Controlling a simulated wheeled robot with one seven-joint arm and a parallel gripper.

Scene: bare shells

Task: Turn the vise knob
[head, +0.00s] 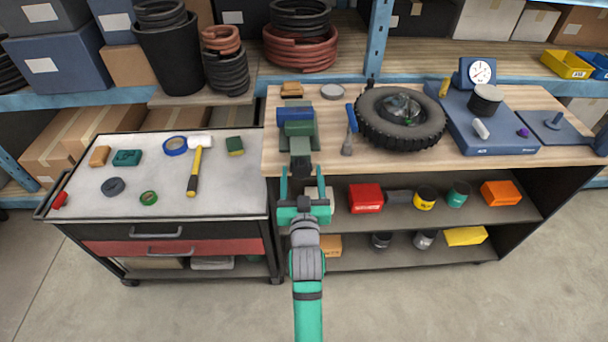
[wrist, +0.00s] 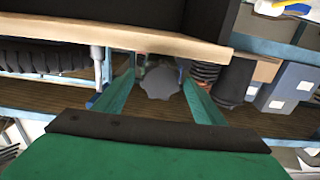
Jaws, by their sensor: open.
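The green and blue vise (head: 298,128) stands on the front left of the wooden bench. Its grey lobed knob (wrist: 160,82) faces me in the wrist view. My gripper (head: 303,178) is just in front of the bench edge, in line with the vise. In the wrist view its two green fingers (wrist: 158,88) are spread, one on each side of the knob. The gap between them looks empty apart from the knob seen through it. I cannot tell how far the fingertips reach along the knob. In the head view the knob is hard to make out.
The wooden bench (head: 345,164) holds a tire (head: 401,118) and a blue-handled tool (head: 350,128) right of the vise. A metal-topped cart (head: 230,190) stands close on the left. Lower shelves (head: 470,208) with boxes and cans lie under the bench. The floor in front is clear.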

